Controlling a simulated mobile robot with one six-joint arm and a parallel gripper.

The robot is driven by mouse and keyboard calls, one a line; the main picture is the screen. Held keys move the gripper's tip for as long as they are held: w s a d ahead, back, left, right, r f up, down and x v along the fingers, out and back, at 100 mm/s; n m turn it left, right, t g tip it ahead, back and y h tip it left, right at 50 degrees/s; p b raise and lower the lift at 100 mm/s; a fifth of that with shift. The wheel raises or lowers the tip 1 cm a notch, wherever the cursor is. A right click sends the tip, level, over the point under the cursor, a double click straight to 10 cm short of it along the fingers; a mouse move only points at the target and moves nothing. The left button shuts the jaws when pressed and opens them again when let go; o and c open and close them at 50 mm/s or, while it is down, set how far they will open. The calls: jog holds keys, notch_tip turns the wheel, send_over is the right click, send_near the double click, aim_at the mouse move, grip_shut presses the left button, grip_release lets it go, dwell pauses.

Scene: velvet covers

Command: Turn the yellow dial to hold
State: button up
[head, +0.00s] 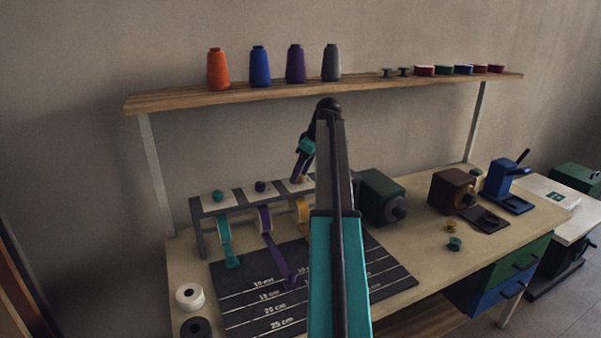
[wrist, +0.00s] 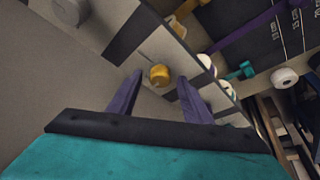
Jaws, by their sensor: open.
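The yellow dial (wrist: 159,75) is a small round knob on the pale top panel of the ribbon stand. In the wrist view it sits between the tips of my gripper's two purple fingers (wrist: 160,80). The fingers are open, one on each side, with a visible gap to the dial. A thin dark mark lies on the panel beside it; I cannot read any setting. In the head view my gripper (head: 301,166) points down at the right part of the stand (head: 232,207), and the dial is mostly hidden there.
A teal knob (head: 218,196) and a purple knob (head: 260,186) sit left on the same stand. Ribbons hang below onto a dark measuring mat (head: 385,280). A green motor box (head: 380,197) stands close on the right. A shelf (head: 290,98) with thread cones runs above.

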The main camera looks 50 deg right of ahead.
jog(key=c, duration=1.1)
jog(key=shift+o, duration=0.2)
jog(key=shift+a+m, duration=0.1)
jog(key=shift+m, duration=0.2)
jog(key=m+h+p, duration=0.1)
jog(key=m, duration=0.2)
jog(key=shift+a+r+h+p, duration=0.1)
jog(key=shift+a+h+p, duration=0.05)
jog(key=shift+h+p, duration=0.2)
jog(key=m+h+p, duration=0.1)
jog(key=m, duration=0.1)
jog(key=m+p, duration=0.1)
jog(key=m, duration=0.2)
jog(key=shift+a+h, duration=0.1)
jog(key=shift+h, duration=0.25)
jog(key=m, duration=0.2)
jog(key=m+g+h+p, duration=0.1)
jog(key=m, duration=0.1)
jog(key=shift+w+m, duration=0.2)
jog(key=shift+m, duration=0.2)
jog(key=shift+m+g+h+p, duration=0.35)
jog(key=shift+m+g, duration=0.15)
jog(key=shift+m, duration=0.65)
jog(key=shift+m+g+h+p, duration=0.3)
jog(key=shift+m+g, duration=0.2)
jog(key=shift+m, duration=0.65)
